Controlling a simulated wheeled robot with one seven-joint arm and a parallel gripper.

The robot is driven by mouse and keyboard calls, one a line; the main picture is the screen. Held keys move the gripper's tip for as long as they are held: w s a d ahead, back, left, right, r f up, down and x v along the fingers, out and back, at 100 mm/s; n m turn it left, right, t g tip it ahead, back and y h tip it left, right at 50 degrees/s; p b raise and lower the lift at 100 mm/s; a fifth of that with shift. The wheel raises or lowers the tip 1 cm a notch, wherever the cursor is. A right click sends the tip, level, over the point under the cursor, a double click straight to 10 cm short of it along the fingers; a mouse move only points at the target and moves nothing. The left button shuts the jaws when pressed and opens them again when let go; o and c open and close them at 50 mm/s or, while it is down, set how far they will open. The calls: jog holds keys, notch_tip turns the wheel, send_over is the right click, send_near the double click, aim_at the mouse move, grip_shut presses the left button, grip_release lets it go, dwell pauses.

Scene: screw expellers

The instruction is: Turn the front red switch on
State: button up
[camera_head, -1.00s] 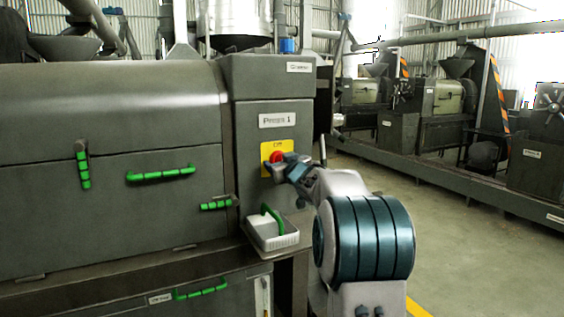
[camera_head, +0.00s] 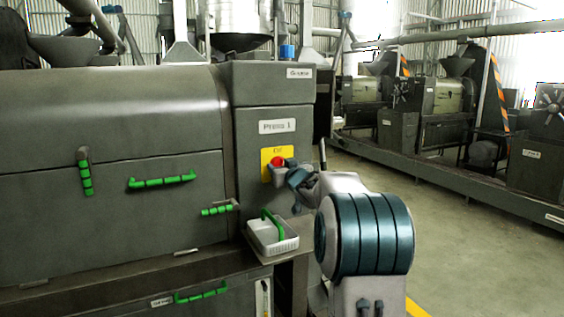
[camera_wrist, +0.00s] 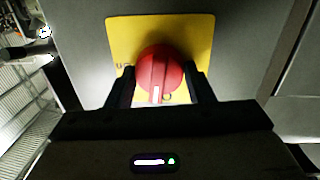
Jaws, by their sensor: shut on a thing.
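The front red switch (camera_head: 277,160) sits on a yellow plate (camera_head: 268,153) on the front of the grey machine under the "Press 1" label. In the wrist view the switch (camera_wrist: 160,74) is a round red knob with a raised grip and a white mark pointing down toward me, on its yellow plate (camera_wrist: 195,35). My gripper (camera_wrist: 163,92) has one dark finger on each side of the knob and is shut on it. In the head view my gripper (camera_head: 284,172) reaches the switch from the right, and my arm partly hides the plate's lower part.
A white tray (camera_head: 285,246) with a green handle stands on a ledge below the switch. Green handles (camera_head: 162,182) stick out from the machine's panels at left. Open floor (camera_head: 440,220) lies to the right, with more machines behind.

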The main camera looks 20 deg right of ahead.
jog(key=m+p, duration=0.2)
jog(key=p, duration=0.1)
jog(key=r+m+p, duration=0.1)
jog(key=m+p, duration=0.1)
jog(key=p, duration=0.1)
jog(key=shift+d+p, duration=0.1)
jog(key=shift+p, duration=0.25)
jog(key=m+p, duration=0.4)
jog(key=p, duration=0.1)
jog(key=shift+f+m+g+y+p, duration=0.1)
jog(key=shift+m+g+y+p, duration=0.2)
jog(key=m+p, duration=0.4)
jog(key=shift+d+f+y, duration=0.1)
jog(key=shift+d+y, duration=0.05)
jog(key=shift+y, duration=0.15)
jog(key=shift+f+m+p, duration=0.15)
jog(key=shift+m+p, duration=1)
jog(key=shift+m, duration=0.15)
jog(key=o, duration=1)
jog(key=shift+c, duration=0.2)
